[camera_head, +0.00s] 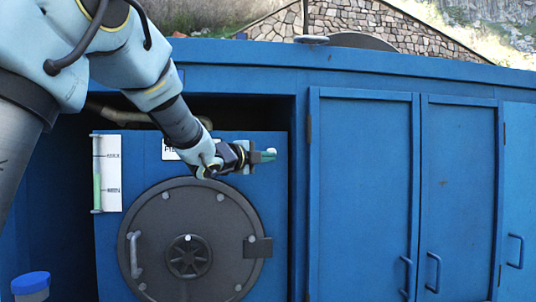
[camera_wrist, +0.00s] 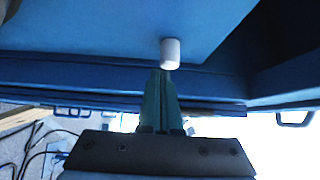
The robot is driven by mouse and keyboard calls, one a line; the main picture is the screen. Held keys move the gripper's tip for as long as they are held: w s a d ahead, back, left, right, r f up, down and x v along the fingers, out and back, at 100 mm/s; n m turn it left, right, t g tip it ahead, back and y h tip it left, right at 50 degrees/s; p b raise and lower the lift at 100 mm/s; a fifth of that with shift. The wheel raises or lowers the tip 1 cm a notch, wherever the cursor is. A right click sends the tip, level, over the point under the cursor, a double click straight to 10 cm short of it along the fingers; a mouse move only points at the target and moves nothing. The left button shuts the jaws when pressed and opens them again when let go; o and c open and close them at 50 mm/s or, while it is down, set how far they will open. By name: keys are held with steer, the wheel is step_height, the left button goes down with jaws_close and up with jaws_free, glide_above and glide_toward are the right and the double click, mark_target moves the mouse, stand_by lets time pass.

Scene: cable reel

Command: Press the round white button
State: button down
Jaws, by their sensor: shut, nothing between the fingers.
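The round white button (camera_wrist: 170,53) is a short white cylinder standing out from a blue panel in the wrist view. In the head view a small pale spot of it (camera_head: 272,151) shows at my fingertips, mostly hidden by them. My gripper (camera_head: 265,156) is shut and empty, with its green fingers together in front of the upper right of the blue panel. In the wrist view my fingertips (camera_wrist: 159,72) are right at the button's lower end, slightly to its left. I cannot tell whether they touch it or whether it is pressed in.
Below my gripper is a round dark hatch (camera_head: 160,230) with a handle and hub. A white gauge (camera_head: 107,173) with a green bar is at left. Closed blue cabinet doors (camera_head: 362,200) stand to the right. A blue-capped container (camera_head: 31,285) is at lower left.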

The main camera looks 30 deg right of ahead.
steer(key=shift+w+d+f+b, duration=0.15)
steer(key=shift+w+d, duration=0.1)
steer(key=shift+w, duration=0.25)
steer(key=shift+w+d+r+b, duration=0.1)
steer(key=shift+w+d+b, duration=0.1)
steer(key=shift+w, duration=0.3)
